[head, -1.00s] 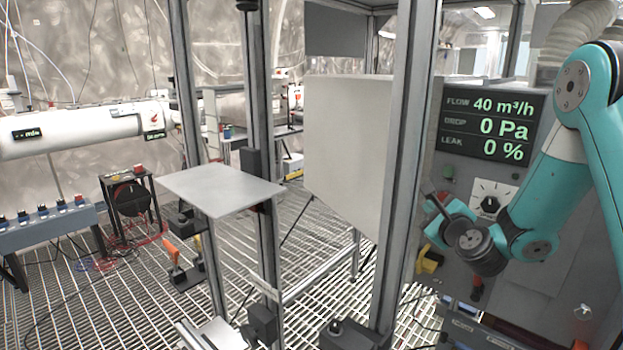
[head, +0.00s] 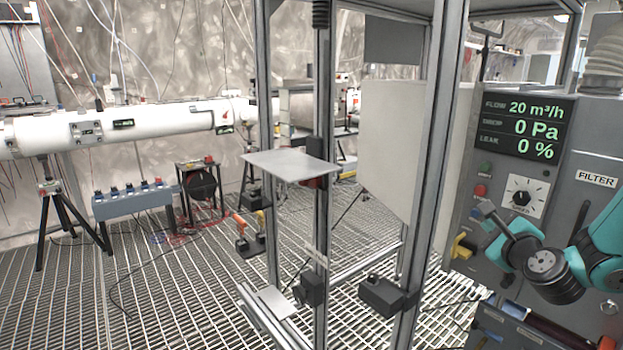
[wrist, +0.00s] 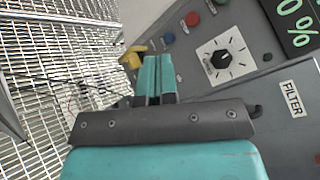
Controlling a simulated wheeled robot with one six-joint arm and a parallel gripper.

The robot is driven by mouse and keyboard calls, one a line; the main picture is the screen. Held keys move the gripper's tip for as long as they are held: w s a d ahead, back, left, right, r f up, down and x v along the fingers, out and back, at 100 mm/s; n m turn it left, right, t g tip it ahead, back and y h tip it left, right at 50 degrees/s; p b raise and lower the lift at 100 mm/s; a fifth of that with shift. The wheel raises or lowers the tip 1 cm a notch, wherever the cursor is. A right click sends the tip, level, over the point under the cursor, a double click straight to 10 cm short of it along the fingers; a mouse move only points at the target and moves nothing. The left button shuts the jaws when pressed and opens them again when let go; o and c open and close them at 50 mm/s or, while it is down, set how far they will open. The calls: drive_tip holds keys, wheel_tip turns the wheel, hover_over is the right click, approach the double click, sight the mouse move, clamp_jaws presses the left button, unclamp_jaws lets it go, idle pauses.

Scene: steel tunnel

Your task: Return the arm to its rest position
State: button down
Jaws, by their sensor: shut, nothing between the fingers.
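My gripper (head: 500,252) is at the lower right of the head view, in front of the grey filter panel, with the dark round wrist joint beside it. The teal arm folds in from the right edge, and most of it is out of the picture. In the wrist view the two teal fingers (wrist: 159,76) lie together with nothing between them. They point toward the panel's lower edge and the floor grating. I cannot tell the exact gap between the gripper and the panel.
The panel carries a dial (head: 524,196), a red button (head: 480,191), a yellow handle (head: 463,247) and a display (head: 521,128) reading 20 m³/h, 0 Pa, 0 %. A metal frame (head: 433,180) with a flat plate (head: 290,165) stands left of it. Open grating (head: 170,300) lies farther left.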

drive_tip(key=s+a+f+n+g+y, duration=0.3)
drive_tip(key=s+a+n+g, duration=0.5)
drive_tip(key=n, duration=0.8)
drive_tip(key=s+n+g+h, duration=0.2)
drive_tip(key=s+n+g, duration=0.4)
drive_tip(key=s+n, duration=0.65)
drive_tip(key=s+a+r+n+g+y, duration=0.1)
drive_tip(key=s+a+r+n+y, duration=0.1)
drive_tip(key=s+a+r, duration=0.2)
drive_tip(key=s+a+r+n+g+y, duration=0.1)
drive_tip(key=s+a+r, duration=0.3)
drive_tip(key=s+a, duration=0.5)
drive_tip(key=shift+a+n+g+y, duration=0.4)
drive_tip(key=shift+a+n+y, duration=0.1)
drive_tip(key=shift+a+n, duration=0.2)
drive_tip(key=shift+s+r, duration=0.1)
